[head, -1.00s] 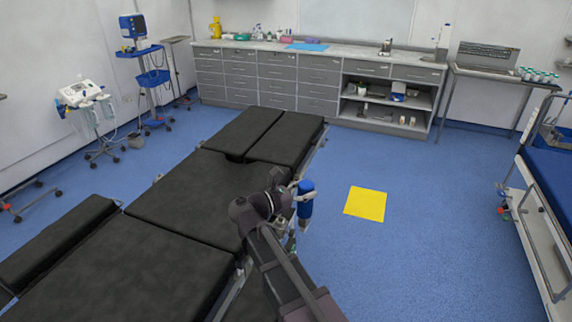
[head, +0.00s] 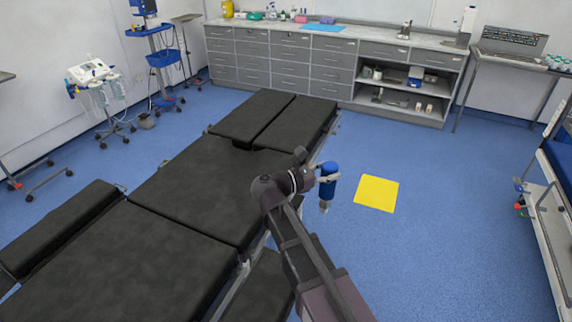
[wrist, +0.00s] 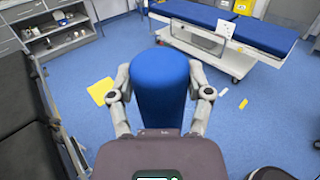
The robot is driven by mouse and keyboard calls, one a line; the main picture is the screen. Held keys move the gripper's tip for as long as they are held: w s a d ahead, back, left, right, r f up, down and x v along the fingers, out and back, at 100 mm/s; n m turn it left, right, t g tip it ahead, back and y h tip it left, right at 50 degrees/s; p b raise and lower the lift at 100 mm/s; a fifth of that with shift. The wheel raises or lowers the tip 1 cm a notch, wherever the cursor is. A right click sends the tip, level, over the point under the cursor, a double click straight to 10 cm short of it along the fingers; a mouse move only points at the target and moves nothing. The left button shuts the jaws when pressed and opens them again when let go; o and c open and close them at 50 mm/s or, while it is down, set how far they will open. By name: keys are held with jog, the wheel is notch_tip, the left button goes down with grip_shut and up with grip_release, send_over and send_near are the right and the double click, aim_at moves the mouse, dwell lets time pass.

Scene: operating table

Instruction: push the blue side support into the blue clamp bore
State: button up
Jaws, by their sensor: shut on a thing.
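The blue side support (head: 329,172) is a rounded blue pad with a short pale end pointing down. My gripper (wrist: 161,76) is shut on it, with one finger on each side of the pad in the wrist view. In the head view it hangs roughly upright beside the right edge of the black operating table (head: 190,205), over the floor. The pad (wrist: 160,100) fills the middle of the wrist view and hides what lies behind it. I cannot make out the blue clamp or its bore in either current view.
The table's side rail (wrist: 62,130) runs along the left in the wrist view. A yellow square (head: 377,193) lies on the open blue floor to the right. A bed with a blue mattress (wrist: 228,22) stands farther off. Grey cabinets (head: 290,62) line the back wall.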

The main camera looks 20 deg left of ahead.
jog(key=w+a+f+n+t+y+b, duration=0.1)
jog(key=w+a+f+b, duration=0.2)
jog(key=a, duration=0.4)
jog(key=w+a+f+n+t+y+b, duration=0.2)
jog(key=w+a+f+b, duration=0.1)
jog(key=a, duration=0.4)
jog(key=shift+a+y, duration=0.3)
jog(key=shift+f+b, duration=2)
jog(key=shift+b, duration=0.1)
jog(key=shift+f+b, duration=1.5)
jog(key=shift+f, duration=0.05)
jog(key=o, duration=1.3)
jog(key=shift+o, duration=0.2)
jog(key=shift+r, duration=0.1)
jog(key=v, duration=1.2)
